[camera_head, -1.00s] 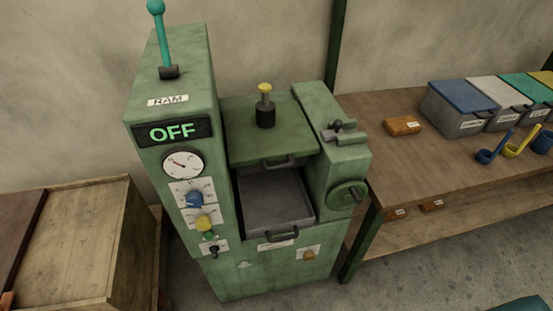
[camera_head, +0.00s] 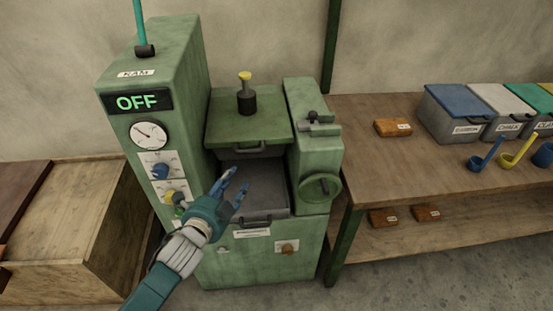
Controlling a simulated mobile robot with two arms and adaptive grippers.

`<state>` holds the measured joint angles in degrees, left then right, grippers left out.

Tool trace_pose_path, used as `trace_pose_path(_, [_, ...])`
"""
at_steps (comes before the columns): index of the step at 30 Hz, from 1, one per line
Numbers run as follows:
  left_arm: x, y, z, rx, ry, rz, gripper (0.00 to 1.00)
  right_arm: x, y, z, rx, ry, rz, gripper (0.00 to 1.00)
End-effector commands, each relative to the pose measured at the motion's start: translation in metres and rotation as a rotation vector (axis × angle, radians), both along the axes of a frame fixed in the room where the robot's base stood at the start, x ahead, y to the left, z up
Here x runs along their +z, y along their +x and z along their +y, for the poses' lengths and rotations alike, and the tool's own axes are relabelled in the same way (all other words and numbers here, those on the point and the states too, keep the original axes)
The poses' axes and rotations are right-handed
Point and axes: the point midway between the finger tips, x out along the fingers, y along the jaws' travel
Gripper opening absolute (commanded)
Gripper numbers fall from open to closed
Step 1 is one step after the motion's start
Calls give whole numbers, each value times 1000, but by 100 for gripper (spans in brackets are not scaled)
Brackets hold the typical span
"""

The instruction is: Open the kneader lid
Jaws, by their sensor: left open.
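The green kneader (camera_head: 165,75) stands in the middle with its display reading OFF. Its flat green lid (camera_head: 225,128) lies over the top, with a dark handle (camera_head: 263,149) on the front edge and a black post with a yellow cap (camera_head: 245,92) on it. Below the lid's front edge is a grey tray (camera_head: 264,190) with its own handle (camera_head: 257,220). My left gripper (camera_head: 235,186) is open and empty, in front of the tray and below the lid handle, apart from the handle. My right gripper is not in view.
A teal lever (camera_head: 140,25) rises from the tall left housing. A green handwheel (camera_head: 320,188) is on the right side. A wooden table (camera_head: 400,170) with lidded bins (camera_head: 455,112) and scoops (camera_head: 487,152) stands right. A wooden crate (camera_head: 70,225) stands left.

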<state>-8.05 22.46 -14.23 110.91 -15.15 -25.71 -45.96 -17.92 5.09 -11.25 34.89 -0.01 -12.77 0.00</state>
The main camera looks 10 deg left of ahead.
Motion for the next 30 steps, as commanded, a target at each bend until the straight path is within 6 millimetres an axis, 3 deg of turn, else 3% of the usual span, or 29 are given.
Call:
trace_pose_path(1, [19, 1, -4, -16, 26, -37, 41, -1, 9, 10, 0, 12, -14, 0])
trace_pose_path(3, [36, 1, -8, -29, 51, -68, 41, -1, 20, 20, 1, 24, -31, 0])
trace_pose_path(6, [44, 6, -10, -34, 64, -85, 41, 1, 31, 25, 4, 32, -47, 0])
trace_pose_path(21, [29, 88, -20, -34, 59, -81, 41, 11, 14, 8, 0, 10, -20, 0])
trace_pose_path(30, [24, 106, -22, -34, 59, -81, 41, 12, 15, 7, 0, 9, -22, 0])
